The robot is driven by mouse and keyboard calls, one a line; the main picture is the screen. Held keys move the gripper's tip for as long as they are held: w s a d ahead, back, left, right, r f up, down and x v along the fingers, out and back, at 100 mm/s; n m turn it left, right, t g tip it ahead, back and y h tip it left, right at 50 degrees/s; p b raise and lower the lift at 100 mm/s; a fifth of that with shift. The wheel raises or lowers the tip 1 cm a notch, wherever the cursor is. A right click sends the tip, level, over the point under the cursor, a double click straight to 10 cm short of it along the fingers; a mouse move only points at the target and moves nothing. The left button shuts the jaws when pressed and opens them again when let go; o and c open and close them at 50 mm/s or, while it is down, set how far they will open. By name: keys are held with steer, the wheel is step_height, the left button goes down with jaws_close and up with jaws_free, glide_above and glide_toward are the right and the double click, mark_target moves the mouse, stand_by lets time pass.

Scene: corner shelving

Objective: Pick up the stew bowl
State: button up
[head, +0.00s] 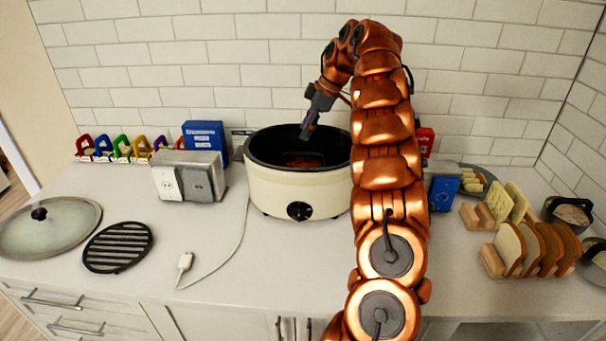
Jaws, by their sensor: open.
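A cream slow cooker (268,190) with a dark inner pot and a front knob stands on the counter against the tiled wall. Inside it, a small dark shape with reddish-brown contents (303,163) shows low down; it may be the stew bowl, but its outline is too dark to make out. My gripper (306,134) points down over the cooker's opening, above the brown contents. It is open, and I see nothing between its fingers. My arm covers the cooker's right side.
A glass lid (48,226), a black grate (118,246) and a white plug with cable (184,262) lie to the left. A metal toaster-like box (190,177) stands left of the cooker. Bread slices in wooden racks (530,248) stand right.

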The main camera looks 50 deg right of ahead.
mark_target(303, 153)
steer(key=shift+s+d+f+m, duration=0.3)
steer(key=shift+s+d+f, duration=0.2)
steer(key=shift+s+f, duration=0.3)
steer(key=shift+s+a+x, duration=0.1)
steer(key=shift+a+x, duration=0.05)
steer(key=shift+x, duration=1.65)
steer(key=shift+s+a+x, duration=0.1)
steer(key=shift+a+x, duration=0.05)
steer(key=shift+x, duration=1.65)
steer(key=shift+f+g+p, duration=0.25)
steer(key=shift+g+p, duration=0.05)
steer(key=shift+p, duration=0.35)
steer(key=shift+c, duration=0.3)
jaws_close()
